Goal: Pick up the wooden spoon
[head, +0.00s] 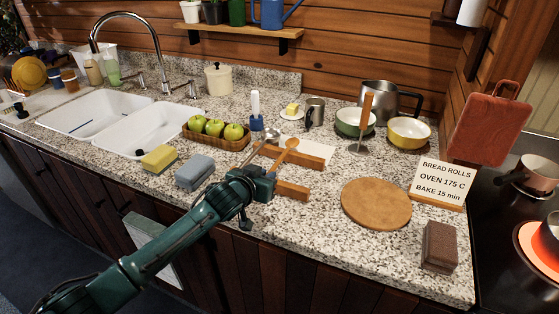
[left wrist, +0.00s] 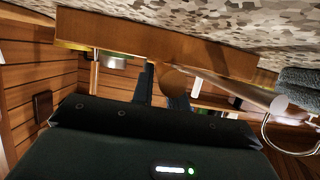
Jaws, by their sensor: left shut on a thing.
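The wooden spoon (head: 292,143) lies at the middle of the counter, its bowl pointing away from me. My left gripper (head: 268,174) is shut on its handle, near the front wooden rail (head: 291,190) of a rack. In the left wrist view, the round end of the spoon handle (left wrist: 175,82) sits between the two dark fingers of my left gripper (left wrist: 161,88). The gripper hides part of the handle in the head view. I cannot tell whether the spoon is clear of the rack. My right gripper is not in view.
A metal utensil (head: 271,136) lies just left of the spoon; its handle end (left wrist: 279,104) is close by in the wrist view. A blue-grey sponge (head: 195,173), an apple basket (head: 214,142) and a round board (head: 376,204) are around. Counter between rack and board is clear.

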